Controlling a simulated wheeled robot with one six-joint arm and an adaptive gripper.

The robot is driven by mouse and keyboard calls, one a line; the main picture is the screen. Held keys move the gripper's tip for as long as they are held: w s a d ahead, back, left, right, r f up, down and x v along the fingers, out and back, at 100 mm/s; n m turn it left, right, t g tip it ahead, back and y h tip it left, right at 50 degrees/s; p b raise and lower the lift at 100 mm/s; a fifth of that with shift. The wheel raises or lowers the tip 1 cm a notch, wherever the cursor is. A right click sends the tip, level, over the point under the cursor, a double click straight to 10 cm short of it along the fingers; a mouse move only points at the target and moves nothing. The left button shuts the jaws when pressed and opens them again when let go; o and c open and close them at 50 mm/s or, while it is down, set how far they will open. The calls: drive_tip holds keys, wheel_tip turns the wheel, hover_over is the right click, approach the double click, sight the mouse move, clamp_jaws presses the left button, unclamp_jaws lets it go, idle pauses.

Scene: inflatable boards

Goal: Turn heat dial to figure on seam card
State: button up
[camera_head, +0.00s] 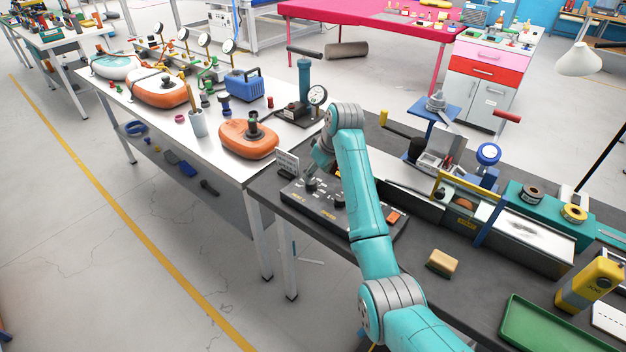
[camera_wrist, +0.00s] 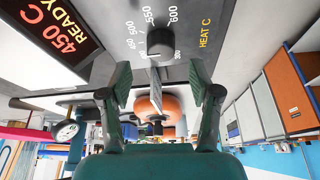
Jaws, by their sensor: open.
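The heat dial (camera_wrist: 160,45) is a dark round knob on a grey panel marked HEAT C, with figures including 500, 550 and 600 around it. I cannot make out where its pointer stands. A red display (camera_wrist: 62,36) reads 450 C READY. In the head view the control panel (camera_head: 334,211) lies on the dark bench, with the dial (camera_head: 311,184) at its left end. A small white card (camera_head: 287,162) stands behind it; its text is too small to read. My gripper (camera_wrist: 160,82) is open, its two fingers apart, close to the dial and not around it.
An orange inflatable piece (camera_head: 249,139) lies on the white table (camera_head: 222,160) behind the panel. A sealing machine (camera_head: 470,213) is to the right. A sponge (camera_head: 442,263) and a green tray (camera_head: 548,332) lie on the front bench. My arm hides part of the panel.

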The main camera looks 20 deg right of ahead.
sight(312, 182)
drive_tip(key=shift+x, duration=2.45)
drive_tip(key=shift+a, duration=0.1)
drive_tip(key=c, duration=1.1)
